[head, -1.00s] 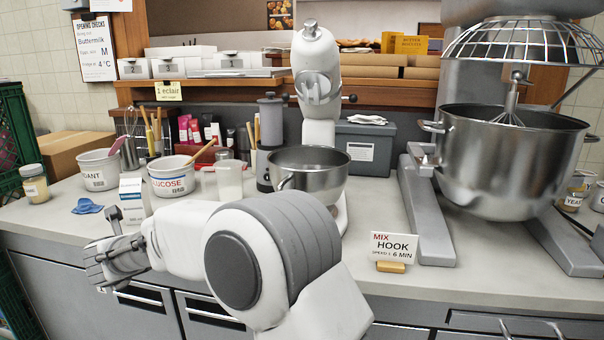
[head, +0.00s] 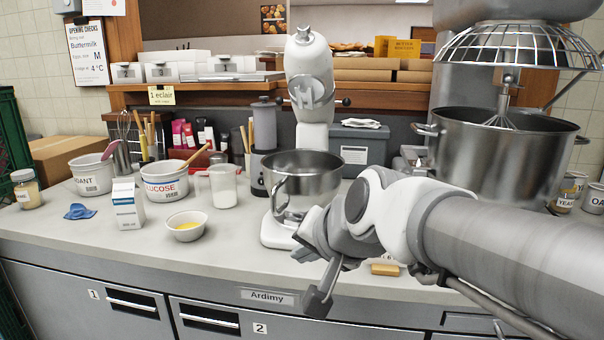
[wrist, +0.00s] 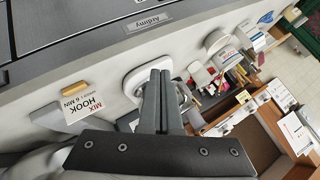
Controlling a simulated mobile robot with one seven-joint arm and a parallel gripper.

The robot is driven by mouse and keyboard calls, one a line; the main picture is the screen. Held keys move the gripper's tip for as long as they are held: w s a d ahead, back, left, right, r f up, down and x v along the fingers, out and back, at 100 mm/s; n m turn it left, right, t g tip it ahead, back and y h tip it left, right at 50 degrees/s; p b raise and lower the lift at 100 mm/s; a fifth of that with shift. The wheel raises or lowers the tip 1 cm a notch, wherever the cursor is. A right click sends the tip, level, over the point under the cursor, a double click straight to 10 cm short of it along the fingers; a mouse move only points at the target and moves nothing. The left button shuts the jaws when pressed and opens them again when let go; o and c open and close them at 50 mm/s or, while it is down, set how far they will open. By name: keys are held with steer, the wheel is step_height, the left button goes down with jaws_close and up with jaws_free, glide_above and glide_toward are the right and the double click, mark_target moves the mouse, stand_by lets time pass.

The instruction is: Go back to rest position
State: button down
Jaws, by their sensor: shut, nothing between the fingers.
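My gripper (head: 319,298) is in front of the counter's front edge in the head view, low and right of centre, fingers pointing down. In the wrist view the two fingers (wrist: 163,95) lie side by side, shut with nothing between them. My forearm comes in from the right and covers the lower part of the large mixer. Behind my gripper is the small white stand mixer (head: 312,100) with its steel bowl (head: 303,180). In the head view my wrist overlaps the mixer's base edge; I cannot tell the exact gap.
A carton (head: 127,204), a small bowl with yellow contents (head: 186,226), a glucose tub (head: 165,182) and a jug (head: 222,186) stand left on the counter. The hook sign (wrist: 84,106) shows in the wrist view. The large steel bowl (head: 490,160) is at right.

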steer(key=s+d+f+n+g+h+p, duration=0.1)
steer(key=s+d+f+n+g+h, duration=0.15)
steer(key=s+d, duration=0.45)
steer(key=s+d+f+n+g+h, duration=0.1)
steer(key=s+d+f+n+h, duration=0.1)
steer(key=s+d+f, duration=0.4)
step_height(320, 180, up, 20)
steer(key=s+p, duration=0.1)
steer(key=p, duration=1.7)
steer(key=shift+d, duration=0.4)
steer(key=shift+d+m+t, duration=0.2)
steer(key=shift+m+t, duration=0.05)
